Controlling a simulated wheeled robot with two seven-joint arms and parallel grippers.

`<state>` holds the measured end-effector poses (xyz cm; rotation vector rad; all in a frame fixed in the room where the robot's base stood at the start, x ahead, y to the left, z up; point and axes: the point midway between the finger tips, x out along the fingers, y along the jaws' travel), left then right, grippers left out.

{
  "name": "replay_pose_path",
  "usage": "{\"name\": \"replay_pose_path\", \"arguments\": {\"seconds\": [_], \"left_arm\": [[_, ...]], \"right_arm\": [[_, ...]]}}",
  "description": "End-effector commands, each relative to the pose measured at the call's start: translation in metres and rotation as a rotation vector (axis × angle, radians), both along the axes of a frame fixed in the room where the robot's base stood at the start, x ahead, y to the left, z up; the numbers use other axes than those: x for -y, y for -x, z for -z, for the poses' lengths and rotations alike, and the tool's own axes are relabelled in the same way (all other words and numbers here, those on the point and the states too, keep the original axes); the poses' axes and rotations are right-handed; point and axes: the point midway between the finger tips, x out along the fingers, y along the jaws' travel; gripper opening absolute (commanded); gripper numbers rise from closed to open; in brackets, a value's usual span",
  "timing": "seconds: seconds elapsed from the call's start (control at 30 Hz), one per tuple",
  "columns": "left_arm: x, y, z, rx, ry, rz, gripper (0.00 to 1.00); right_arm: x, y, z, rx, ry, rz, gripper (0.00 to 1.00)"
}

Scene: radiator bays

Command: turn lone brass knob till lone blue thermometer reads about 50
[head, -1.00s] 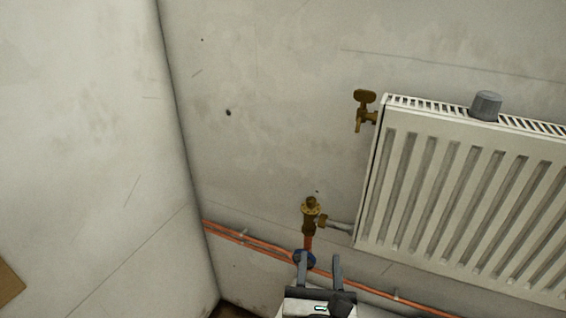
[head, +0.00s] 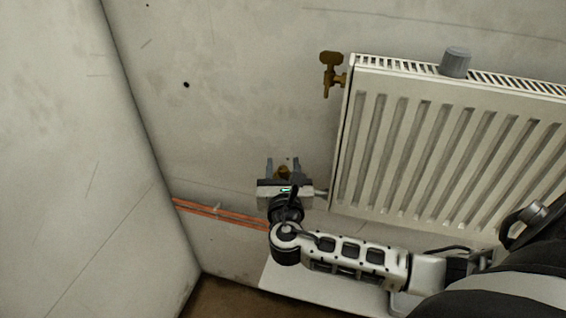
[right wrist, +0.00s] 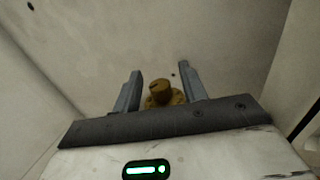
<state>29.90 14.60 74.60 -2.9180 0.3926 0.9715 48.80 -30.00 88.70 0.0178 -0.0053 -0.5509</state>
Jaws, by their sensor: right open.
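The brass knob (head: 284,170) sits on the valve at the lower left of the radiator, partly covered by my right gripper (head: 283,161). In the right wrist view the knob (right wrist: 160,90) shows between the two fingers of my right gripper (right wrist: 159,68), with a gap on each side. The gripper is open. No thermometer and no reading can be made out now; the part of the pipe below the valve is hidden behind my gripper and arm. My left gripper is not in view.
The white radiator (head: 420,150) stands just right of the gripper. A brass tap (head: 330,68) is at its upper left, and a grey cylinder (head: 455,62) is on top. Copper pipes (head: 215,212) run low along the wall. A wall corner is to the left.

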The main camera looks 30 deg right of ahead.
Motion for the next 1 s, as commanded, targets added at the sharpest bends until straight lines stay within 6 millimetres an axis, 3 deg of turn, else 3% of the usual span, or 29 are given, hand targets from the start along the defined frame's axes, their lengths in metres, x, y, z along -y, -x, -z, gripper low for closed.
{"name": "replay_pose_path", "arguments": {"seconds": [0.17,0.43,0.47,0.6,1.0], "left_arm": [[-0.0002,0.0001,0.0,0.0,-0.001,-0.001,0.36],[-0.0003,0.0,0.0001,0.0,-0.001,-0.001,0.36],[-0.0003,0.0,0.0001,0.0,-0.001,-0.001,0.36],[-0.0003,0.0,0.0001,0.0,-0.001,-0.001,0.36],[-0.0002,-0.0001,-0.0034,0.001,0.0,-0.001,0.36]], "right_arm": [[0.0067,-0.0104,-0.0002,0.001,-0.001,0.001,0.42],[0.0075,-0.0114,0.0,0.0,-0.001,0.0,0.42],[0.0075,-0.0114,0.0,0.001,-0.001,0.0,0.4],[0.0074,-0.0112,0.0,0.0,0.0,0.0,0.01],[0.0069,-0.0107,-0.0008,0.0,-0.002,0.047,0.0]]}}
